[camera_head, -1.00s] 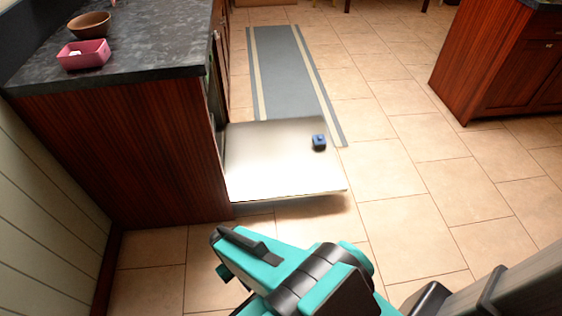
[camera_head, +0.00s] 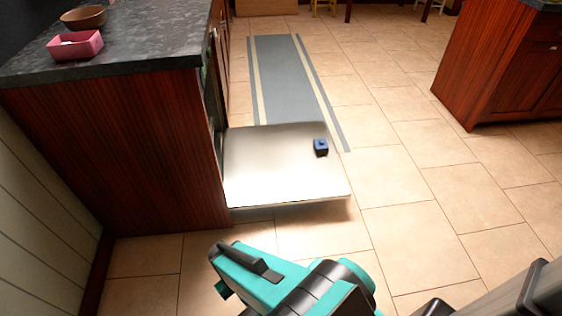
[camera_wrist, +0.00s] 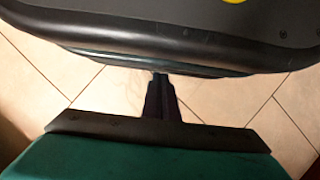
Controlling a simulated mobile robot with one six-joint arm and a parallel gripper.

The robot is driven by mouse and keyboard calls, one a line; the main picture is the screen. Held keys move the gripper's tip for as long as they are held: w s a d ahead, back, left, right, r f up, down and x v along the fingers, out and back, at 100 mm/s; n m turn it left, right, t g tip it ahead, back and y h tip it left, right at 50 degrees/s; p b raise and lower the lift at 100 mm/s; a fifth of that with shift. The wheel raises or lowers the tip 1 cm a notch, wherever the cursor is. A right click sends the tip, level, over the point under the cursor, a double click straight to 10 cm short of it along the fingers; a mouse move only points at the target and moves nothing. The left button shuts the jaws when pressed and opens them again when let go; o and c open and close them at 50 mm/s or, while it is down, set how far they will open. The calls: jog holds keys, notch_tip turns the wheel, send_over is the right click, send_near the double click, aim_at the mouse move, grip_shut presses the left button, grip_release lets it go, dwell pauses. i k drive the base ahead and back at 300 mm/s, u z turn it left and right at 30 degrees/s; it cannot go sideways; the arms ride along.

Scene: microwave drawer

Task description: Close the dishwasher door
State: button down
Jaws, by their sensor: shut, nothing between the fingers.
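The dishwasher door (camera_head: 280,170) is a pale panel folded down flat, just above the floor, at the side of the wooden cabinet. A small dark blue block (camera_head: 320,147) sits on it near its outer right edge. My arm is in the foreground of the head view, apart from the door and on the near side of it; the gripper fingers are not visible there. In the wrist view my gripper (camera_wrist: 160,78) is shut and empty over floor tiles. The dishwasher's inside is mostly hidden behind the cabinet's end panel.
A dark countertop (camera_head: 130,45) on the left holds a pink box (camera_head: 76,46) and a brown bowl (camera_head: 84,17). A grey striped rug (camera_head: 285,75) lies beyond the door. Another wooden cabinet (camera_head: 490,65) stands at the right. The tiled floor between is clear.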

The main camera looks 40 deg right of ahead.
aim_at(277, 164)
jog(key=u, duration=0.6)
jog(key=k, duration=0.15)
jog(key=z, duration=2.7)
jog(key=i, duration=0.75)
jog(key=u, duration=0.05)
